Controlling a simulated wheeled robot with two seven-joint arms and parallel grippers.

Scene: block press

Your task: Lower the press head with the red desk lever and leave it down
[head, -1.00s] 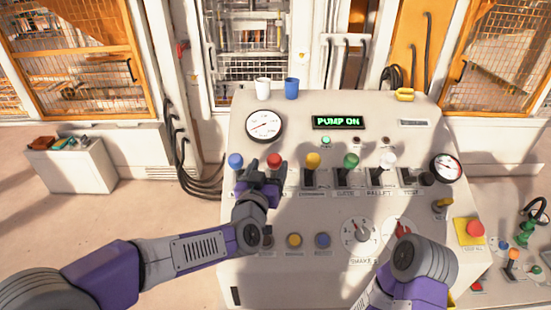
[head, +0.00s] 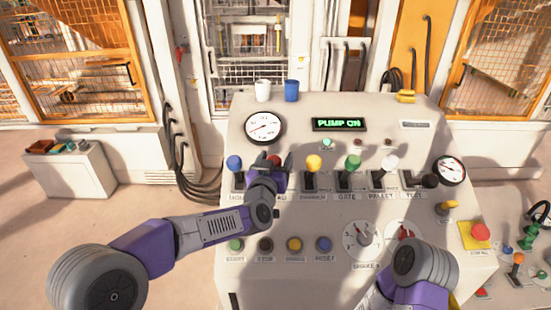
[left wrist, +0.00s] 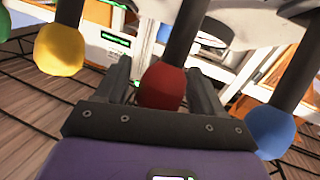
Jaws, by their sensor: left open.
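The red desk lever's knob (head: 275,159) stands in the row of levers on the sloped desk, between the blue and yellow ones. My left gripper (head: 275,165) is open around it, one finger on each side. In the left wrist view the red knob (left wrist: 162,86) sits between the two open fingers (left wrist: 160,88); I cannot tell whether either touches it. The lever's lower part is hidden by my gripper in the head view. My right arm shows at the lower right, but its gripper is out of view. I cannot make out the press head clearly behind the mesh.
A blue knob (head: 234,163) and a yellow knob (head: 313,163) stand close on either side. Green (head: 353,162) and white (head: 390,163) knobs follow to the right. The display (head: 339,124) reads PUMP ON. Two cups, white (head: 262,91) and blue (head: 291,90), stand on the desk's back edge.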

